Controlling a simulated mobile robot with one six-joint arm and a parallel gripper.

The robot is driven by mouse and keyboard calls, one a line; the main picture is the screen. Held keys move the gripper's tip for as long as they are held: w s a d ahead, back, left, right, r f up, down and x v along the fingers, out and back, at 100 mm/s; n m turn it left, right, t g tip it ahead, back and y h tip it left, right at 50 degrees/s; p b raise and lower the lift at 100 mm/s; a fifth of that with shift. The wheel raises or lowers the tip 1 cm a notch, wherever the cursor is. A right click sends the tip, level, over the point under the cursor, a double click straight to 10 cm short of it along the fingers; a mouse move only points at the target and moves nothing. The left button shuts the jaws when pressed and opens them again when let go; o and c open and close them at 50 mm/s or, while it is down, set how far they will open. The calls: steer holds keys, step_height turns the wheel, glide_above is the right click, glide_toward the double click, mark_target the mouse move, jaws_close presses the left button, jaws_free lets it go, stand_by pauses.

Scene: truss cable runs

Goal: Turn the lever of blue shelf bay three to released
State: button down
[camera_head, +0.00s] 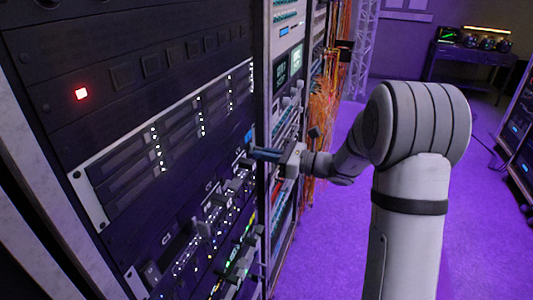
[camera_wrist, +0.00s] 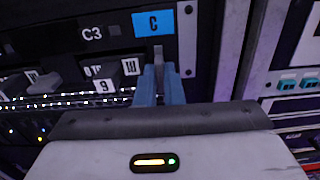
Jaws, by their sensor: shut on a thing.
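In the wrist view my gripper (camera_wrist: 161,82) is shut on a slim grey lever (camera_wrist: 158,54), just below a blue plate marked C (camera_wrist: 153,24). A small tag marked III (camera_wrist: 130,66) sits just left of this lever. The lever's lower part is hidden between the fingers, and its setting cannot be read. In the head view my gripper (camera_head: 266,155) reaches the right edge of the dark rack, just below a small blue plate (camera_head: 249,136); the lever is not clear there.
Rows of lit ports run along the rack. Orange cables (camera_head: 327,95) hang farther back. The purple floor (camera_head: 320,250) at right is open.

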steer(key=shift+s+a+f, duration=0.1)
steer(key=shift+a+f, duration=0.05)
steer(key=c, duration=1.7)
jaws_free()
steer(key=shift+a, duration=0.1)
steer(key=shift+o, duration=0.7)
steer(key=b+v, duration=0.1)
steer(key=v, duration=0.7)
